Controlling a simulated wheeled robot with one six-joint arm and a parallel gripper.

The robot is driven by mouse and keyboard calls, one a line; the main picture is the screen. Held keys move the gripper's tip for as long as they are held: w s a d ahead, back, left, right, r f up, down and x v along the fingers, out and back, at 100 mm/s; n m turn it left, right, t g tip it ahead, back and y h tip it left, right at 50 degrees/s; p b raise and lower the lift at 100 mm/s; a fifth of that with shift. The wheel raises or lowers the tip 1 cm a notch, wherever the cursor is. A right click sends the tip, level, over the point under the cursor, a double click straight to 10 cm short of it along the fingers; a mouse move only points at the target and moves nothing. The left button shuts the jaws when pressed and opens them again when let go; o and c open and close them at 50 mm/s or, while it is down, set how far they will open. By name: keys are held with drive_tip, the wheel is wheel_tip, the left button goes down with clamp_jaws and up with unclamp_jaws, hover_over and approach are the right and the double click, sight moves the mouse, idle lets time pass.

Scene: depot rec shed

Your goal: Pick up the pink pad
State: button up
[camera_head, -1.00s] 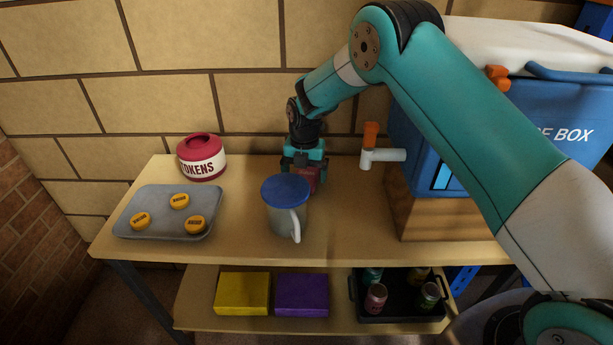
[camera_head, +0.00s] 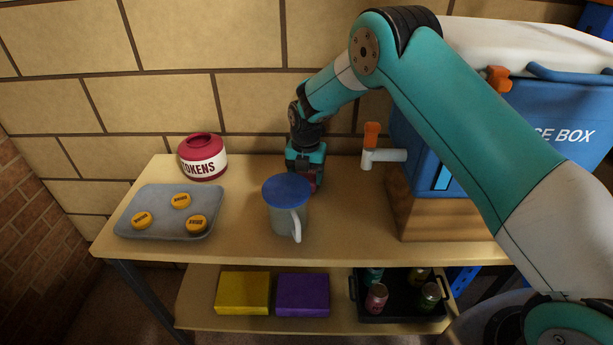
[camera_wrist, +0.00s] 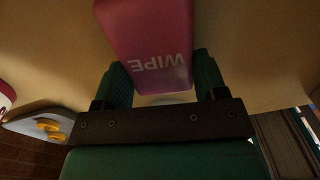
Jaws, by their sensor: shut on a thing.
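The pink pad (camera_wrist: 150,45), a block with the word WIPE on it, is between the two fingers of my gripper (camera_wrist: 160,85) in the wrist view. The fingers are shut on its sides. In the head view my gripper (camera_head: 305,172) points down at the back of the tabletop, behind the blue-lidded jug. Only a small dark pink part of the pad (camera_head: 314,182) shows there; the jug and gripper hide the rest. I cannot tell whether the pad touches the tabletop.
The blue-lidded jug (camera_head: 288,212) stands just in front of my gripper. A red tokens jar (camera_head: 203,160) and a grey tray (camera_head: 165,229) with yellow discs are on the left. The ice box (camera_head: 530,135) with its tap (camera_head: 383,155) is on the right.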

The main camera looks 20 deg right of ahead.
sight(306, 175)
wheel_tip(306, 175, up, 20)
drive_tip(key=shift+f, duration=0.15)
drive_tip(key=shift+o, duration=0.9)
drive_tip(key=shift+c, duration=0.5)
